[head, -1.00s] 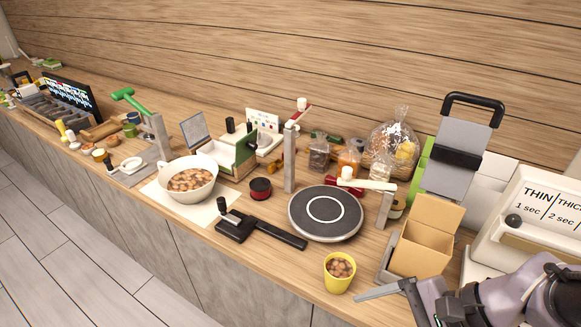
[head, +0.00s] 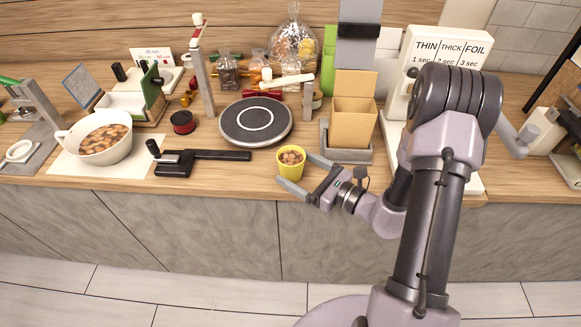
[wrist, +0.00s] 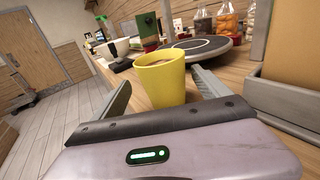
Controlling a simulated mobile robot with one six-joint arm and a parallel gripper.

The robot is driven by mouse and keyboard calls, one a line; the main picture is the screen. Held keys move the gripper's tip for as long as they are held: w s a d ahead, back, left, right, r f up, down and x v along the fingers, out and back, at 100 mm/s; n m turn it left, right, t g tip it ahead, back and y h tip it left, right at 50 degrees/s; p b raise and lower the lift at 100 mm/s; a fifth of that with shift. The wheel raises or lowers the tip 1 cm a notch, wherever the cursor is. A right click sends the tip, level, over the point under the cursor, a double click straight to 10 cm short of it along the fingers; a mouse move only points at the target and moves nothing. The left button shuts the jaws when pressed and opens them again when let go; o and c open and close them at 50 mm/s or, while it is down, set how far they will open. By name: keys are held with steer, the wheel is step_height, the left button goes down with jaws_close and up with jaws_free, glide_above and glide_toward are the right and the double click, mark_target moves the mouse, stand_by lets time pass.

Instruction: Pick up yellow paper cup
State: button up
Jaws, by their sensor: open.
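The yellow paper cup (head: 290,163) stands upright near the front edge of the counter, filled with brown round pieces. My gripper (head: 298,172) is open, with its two fingers pointing left, one on each side of the cup. In the wrist view the yellow paper cup (wrist: 161,80) rises ahead between the open fingers of my gripper (wrist: 162,92). The cup is not clamped. Whether a finger touches it, I cannot tell.
A brown open box (head: 352,122) in a grey holder stands just right of the cup. A round dark plate (head: 255,121) lies behind it, and a black-handled tool (head: 200,158) lies to the left. A white bowl (head: 98,140) of brown pieces is farther left.

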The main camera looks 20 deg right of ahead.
mark_target(285, 153)
steer(key=b+x, duration=0.1)
steer(key=x, duration=0.4)
steer(key=shift+w+f+b, duration=0.1)
steer(key=shift+w+b, duration=0.2)
steer(key=shift+w, duration=0.2)
steer(key=c, duration=1.6)
steer(key=shift+c, duration=0.2)
steer(key=shift+r, duration=0.2)
steer(key=shift+r+p, duration=1.15)
steer(key=shift+r, duration=0.6)
steer(key=shift+s+d+f, duration=0.1)
steer(key=shift+s+d, duration=0.25)
steer(key=shift+s, duration=0.25)
steer(key=s+a+p+v, duration=0.1)
steer(key=p+v, duration=0.1)
steer(key=v, duration=1.2)
steer(key=shift+s+a+r, duration=0.15)
steer(key=shift+s+r, duration=0.2)
steer(key=shift+r, duration=0.05)
